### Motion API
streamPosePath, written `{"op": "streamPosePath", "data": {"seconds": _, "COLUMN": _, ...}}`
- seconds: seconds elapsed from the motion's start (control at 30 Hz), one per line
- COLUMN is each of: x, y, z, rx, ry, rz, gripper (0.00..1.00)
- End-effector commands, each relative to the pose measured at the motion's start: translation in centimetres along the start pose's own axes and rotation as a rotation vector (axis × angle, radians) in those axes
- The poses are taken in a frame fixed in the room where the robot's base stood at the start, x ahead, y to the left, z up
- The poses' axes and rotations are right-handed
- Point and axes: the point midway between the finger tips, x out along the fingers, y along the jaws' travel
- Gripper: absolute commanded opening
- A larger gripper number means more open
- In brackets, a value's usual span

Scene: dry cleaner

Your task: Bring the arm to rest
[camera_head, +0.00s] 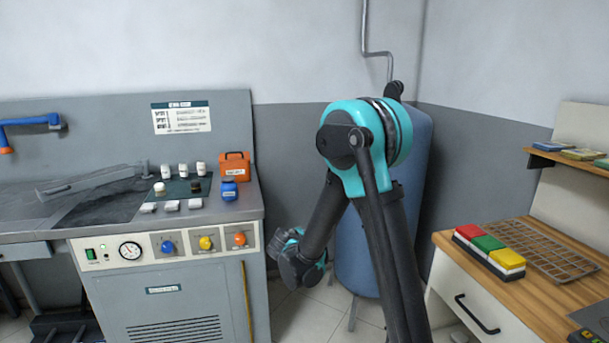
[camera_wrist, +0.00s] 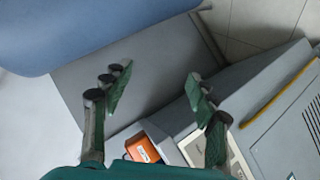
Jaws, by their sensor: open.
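My arm, teal and black, stands in the middle of the head view, bent at a high joint, with its forearm running down to the left. The wrist end hangs low between the grey workbench (camera_head: 225,222) and the blue tank (camera_head: 362,245). The fingers are hidden in the head view. In the wrist view my gripper (camera_wrist: 158,92) is open, its two green fingers wide apart with nothing between them. Beyond the fingers the wrist view shows the orange box (camera_wrist: 141,148) and the bench's side.
The bench holds an orange box (camera_head: 235,165), a blue bottle (camera_head: 229,189) and several small white containers. At the right, a wooden-topped counter (camera_head: 540,290) carries red, green and yellow blocks (camera_head: 489,250) and a wire rack (camera_head: 540,250). Tiled floor (camera_head: 305,318) shows between bench and arm.

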Motion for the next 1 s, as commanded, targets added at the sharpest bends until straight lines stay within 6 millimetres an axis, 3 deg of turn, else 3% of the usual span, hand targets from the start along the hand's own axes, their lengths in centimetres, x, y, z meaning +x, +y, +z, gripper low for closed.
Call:
{"op": "streamPosePath", "data": {"seconds": 0.03, "x": -0.5, "y": 1.6, "z": 2.3, "rx": 0.037, "ry": -0.041, "rz": -0.020, "gripper": 0.59}}
{"op": "streamPosePath", "data": {"seconds": 0.2, "x": -2.8, "y": 4.6, "z": 9.4, "rx": 0.163, "ry": -0.170, "rz": -0.109, "gripper": 0.59}}
{"op": "streamPosePath", "data": {"seconds": 0.4, "x": -7.0, "y": 6.1, "z": 17.3, "rx": 0.318, "ry": -0.300, "rz": -0.218, "gripper": 0.59}}
{"op": "streamPosePath", "data": {"seconds": 0.7, "x": -14.7, "y": 4.3, "z": 26.9, "rx": 0.566, "ry": -0.450, "rz": -0.389, "gripper": 0.59}}
{"op": "streamPosePath", "data": {"seconds": 0.83, "x": -17.7, "y": 2.6, "z": 29.6, "rx": 0.661, "ry": -0.488, "rz": -0.456, "gripper": 0.59}}
{"op": "streamPosePath", "data": {"seconds": 1.0, "x": -20.0, "y": 0.9, "z": 31.2, "rx": 0.740, "ry": -0.511, "rz": -0.512, "gripper": 0.59}}
